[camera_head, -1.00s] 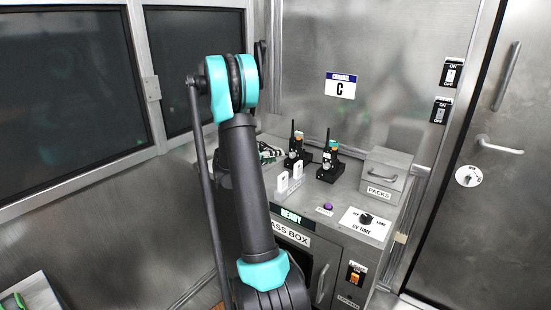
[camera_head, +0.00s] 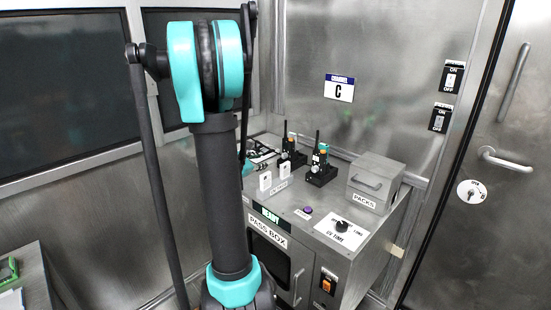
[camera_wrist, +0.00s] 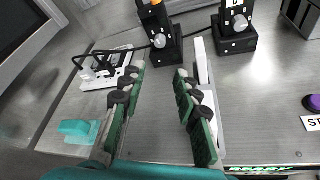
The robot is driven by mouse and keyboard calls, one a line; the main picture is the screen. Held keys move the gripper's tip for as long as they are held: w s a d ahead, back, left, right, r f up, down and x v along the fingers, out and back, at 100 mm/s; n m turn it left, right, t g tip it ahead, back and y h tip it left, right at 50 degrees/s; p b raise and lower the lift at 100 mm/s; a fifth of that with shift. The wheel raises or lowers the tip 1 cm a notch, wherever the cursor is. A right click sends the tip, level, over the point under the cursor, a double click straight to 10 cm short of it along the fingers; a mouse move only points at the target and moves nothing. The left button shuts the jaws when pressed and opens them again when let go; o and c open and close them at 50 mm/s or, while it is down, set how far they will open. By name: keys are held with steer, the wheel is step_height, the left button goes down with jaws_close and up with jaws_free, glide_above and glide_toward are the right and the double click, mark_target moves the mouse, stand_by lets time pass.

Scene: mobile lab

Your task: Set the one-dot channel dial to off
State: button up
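Two black handheld radios stand in stands on the cabinet top, the left radio (camera_head: 289,152) and the right radio (camera_head: 320,165). In the wrist view, the left stand (camera_wrist: 163,57) and right stand (camera_wrist: 237,42) show white knobs, at the top of the picture. I cannot tell which dial has one dot, nor its setting. My gripper (camera_wrist: 160,88) is open and empty over the cabinet top, its green pads apart. The stands lie beyond its fingertips, untouched. In the head view my arm largely hides the gripper.
White upright tags (camera_head: 265,182) stand near the fingers. The cabinet (camera_head: 314,247) also bears a PACKS box (camera_head: 375,182), a purple button (camera_head: 308,210) and a UV TIME knob (camera_head: 342,226).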

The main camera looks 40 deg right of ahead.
mark_target(283, 156)
steer(key=x, duration=1.7)
steer(key=shift+w+d+f, duration=0.1)
steer(key=shift+d+f, duration=0.05)
steer(key=shift+c, duration=0.6)
jaws_close()
